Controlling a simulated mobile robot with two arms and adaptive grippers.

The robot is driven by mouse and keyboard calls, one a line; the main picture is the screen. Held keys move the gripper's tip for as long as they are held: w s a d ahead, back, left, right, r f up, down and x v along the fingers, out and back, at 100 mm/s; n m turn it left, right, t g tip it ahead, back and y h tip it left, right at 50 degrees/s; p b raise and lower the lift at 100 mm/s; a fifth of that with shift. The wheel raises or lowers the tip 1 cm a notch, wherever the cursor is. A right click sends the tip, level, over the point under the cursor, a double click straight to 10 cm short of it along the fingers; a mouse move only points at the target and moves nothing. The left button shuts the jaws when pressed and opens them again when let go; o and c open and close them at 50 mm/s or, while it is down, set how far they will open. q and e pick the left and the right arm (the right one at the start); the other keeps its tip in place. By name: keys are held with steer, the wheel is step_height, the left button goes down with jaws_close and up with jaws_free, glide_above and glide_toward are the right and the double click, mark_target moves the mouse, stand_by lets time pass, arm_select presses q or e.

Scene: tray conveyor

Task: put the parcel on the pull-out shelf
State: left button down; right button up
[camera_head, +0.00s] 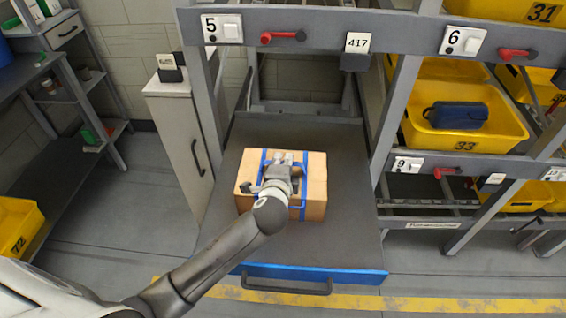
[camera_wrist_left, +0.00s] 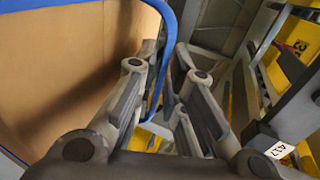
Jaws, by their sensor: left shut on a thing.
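The parcel (camera_head: 313,175) is a tan cardboard box with blue straps and a blue handle, seen from above in the head view. It shows large at the left of the left wrist view (camera_wrist_left: 60,70). My left gripper (camera_head: 282,160) is over the top of the parcel, shut on its blue handle; the fingers (camera_wrist_left: 165,55) close around the blue band in the wrist view. The pull-out shelf (camera_head: 345,225) is a dark surface with a blue front edge, extended below the parcel. Whether the parcel touches it, I cannot tell. My right gripper is out of view.
A rack with yellow bins (camera_head: 480,135) stands at the right. A grey cabinet (camera_head: 172,125) is left of the shelf, and a dark shelving unit (camera_head: 75,110) further left. The shelf is bare around the parcel.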

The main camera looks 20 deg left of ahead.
arm_select(q)
steer(key=shift+r, duration=0.1)
steer(key=c, duration=1.9)
jaws_free()
steer(key=shift+f, duration=0.2)
steer(key=o, duration=0.4)
steer(key=shift+r, duration=0.2)
steer(key=v, duration=1.2)
steer(key=shift+s+f, duration=0.1)
